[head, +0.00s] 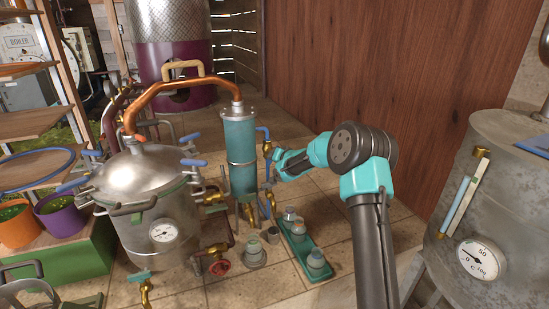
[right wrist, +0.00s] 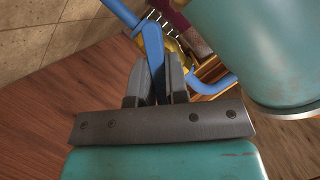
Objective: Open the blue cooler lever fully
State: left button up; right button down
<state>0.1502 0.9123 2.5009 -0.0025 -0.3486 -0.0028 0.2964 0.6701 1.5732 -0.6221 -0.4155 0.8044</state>
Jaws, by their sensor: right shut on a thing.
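The teal cooler (head: 240,155) stands upright in the middle of the head view, with blue pipe and a brass valve (head: 267,149) on its right side. My right gripper (head: 276,165) reaches in from the right to the valve there. In the right wrist view, my right gripper (right wrist: 160,78) is shut on the blue lever (right wrist: 153,45), which stands between the two dark fingers. The lower end of the lever is hidden between the fingers. The cooler body (right wrist: 265,45) fills the upper right of that view. My left gripper is in neither view.
A copper pipe (head: 180,86) joins the cooler to the steel pot (head: 150,190). A teal tray (head: 300,250) with small jars stands on the floor below the gripper. A metal tank (head: 500,200) with a dial stands at the right. Tiled floor is partly free between them.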

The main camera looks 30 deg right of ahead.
jog(key=shift+n+g+h, duration=0.3)
jog(key=shift+n+h, duration=0.6)
jog(key=shift+n, duration=0.4)
jog(key=shift+n+h, duration=0.5)
jog(key=shift+n, duration=0.3)
jog(key=shift+a+n+h, duration=0.1)
jog(key=shift+n+h, duration=0.3)
jog(key=shift+n, duration=0.1)
jog(key=c, duration=1.1)
grip_release()
jog(key=v, duration=1.7)
jog(key=shift+r, duration=0.45)
